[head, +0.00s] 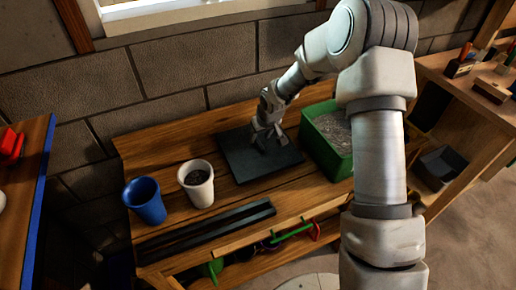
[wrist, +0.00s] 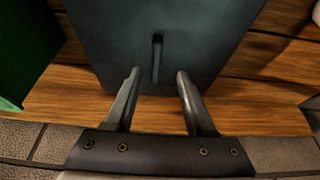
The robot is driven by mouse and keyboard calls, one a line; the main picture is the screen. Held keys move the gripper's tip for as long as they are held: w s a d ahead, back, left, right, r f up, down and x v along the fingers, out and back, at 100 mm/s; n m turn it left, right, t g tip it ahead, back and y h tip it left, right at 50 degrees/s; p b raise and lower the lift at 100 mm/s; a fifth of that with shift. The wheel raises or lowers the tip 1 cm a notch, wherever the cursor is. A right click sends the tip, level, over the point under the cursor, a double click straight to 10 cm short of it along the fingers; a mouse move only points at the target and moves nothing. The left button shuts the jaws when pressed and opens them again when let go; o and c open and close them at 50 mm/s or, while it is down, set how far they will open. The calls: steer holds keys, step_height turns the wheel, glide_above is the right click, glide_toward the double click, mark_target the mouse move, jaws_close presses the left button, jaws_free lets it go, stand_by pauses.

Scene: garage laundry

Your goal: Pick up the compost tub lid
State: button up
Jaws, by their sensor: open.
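The compost tub lid is a dark, flat, square panel (head: 240,165) lying on the wooden bench. In the wrist view the lid (wrist: 215,35) fills the upper middle, with a thin raised bar handle (wrist: 157,55) at its centre. My gripper (head: 268,143) is over the lid, pointing down. In the wrist view my gripper (wrist: 158,74) is open and empty, its two fingertips on either side of the handle's near end. I cannot tell whether the fingers touch the lid. The green tub (head: 318,152), holding grey material, stands right of the lid.
A white cup (head: 200,190) with dark contents and a blue cup (head: 146,203) stand left of the lid. A dark rail (head: 210,230) lies along the bench's front. A block wall (head: 170,80) rises behind. A shelf unit (head: 450,85) stands at the right.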

mark_target(258, 142)
steer(key=shift+w+x, duration=0.2)
steer(key=shift+x, duration=1.2)
steer(key=shift+w+x, duration=0.2)
steer(key=shift+x, duration=1.2)
steer(key=shift+d+r, duration=0.1)
steer(key=shift+d, duration=0.1)
jaws_close()
